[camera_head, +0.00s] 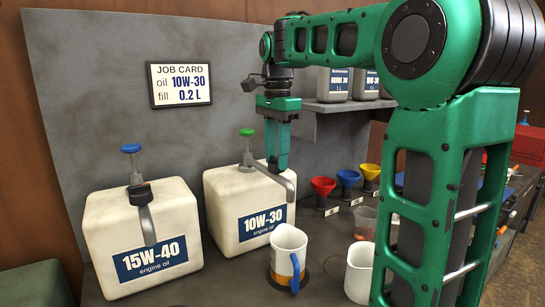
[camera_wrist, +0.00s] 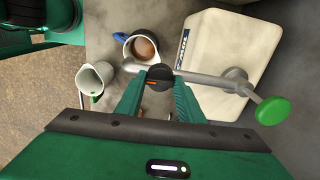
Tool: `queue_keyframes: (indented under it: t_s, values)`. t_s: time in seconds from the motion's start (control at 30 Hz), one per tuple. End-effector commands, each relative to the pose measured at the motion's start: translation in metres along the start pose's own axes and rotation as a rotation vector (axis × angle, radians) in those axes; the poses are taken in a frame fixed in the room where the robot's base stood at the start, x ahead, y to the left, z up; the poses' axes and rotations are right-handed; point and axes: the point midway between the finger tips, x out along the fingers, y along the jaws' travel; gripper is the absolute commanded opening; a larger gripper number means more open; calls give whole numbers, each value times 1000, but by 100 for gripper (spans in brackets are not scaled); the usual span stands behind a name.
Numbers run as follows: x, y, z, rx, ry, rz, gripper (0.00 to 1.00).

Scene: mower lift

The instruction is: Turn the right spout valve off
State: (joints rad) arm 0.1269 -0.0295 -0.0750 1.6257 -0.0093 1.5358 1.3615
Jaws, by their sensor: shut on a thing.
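The right spout (camera_head: 274,176) runs from the green-topped pump of the white 10W-30 container (camera_head: 225,197) and bends down above a white jug (camera_head: 288,250) with a blue handle. In the wrist view, the valve knob (camera_wrist: 160,74) on this spout is black with an orange mark. My gripper (camera_head: 277,165) points down at the spout, its fingers shut on the knob; the fingers hide the knob in the head view. The jug (camera_wrist: 142,48) shows brown oil inside in the wrist view. I see no clear stream between spout and jug.
The 15W-40 container (camera_head: 108,205) with its black-knobbed spout stands left. Another white jug (camera_head: 359,272) is right of the first. Red, blue and yellow funnels (camera_head: 347,178) stand behind. A job card (camera_head: 180,84) reading 10W-30, 0.2 L hangs on the back panel.

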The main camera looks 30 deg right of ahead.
Motion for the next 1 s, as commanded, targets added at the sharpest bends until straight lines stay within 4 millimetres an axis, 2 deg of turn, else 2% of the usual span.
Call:
queue_keyframes:
  t_s: [0.37,1.0]
  values:
    - [-2,-2,1,-223,3,-9,12]
    - [-2,-4,1,-832,7,-11,12]
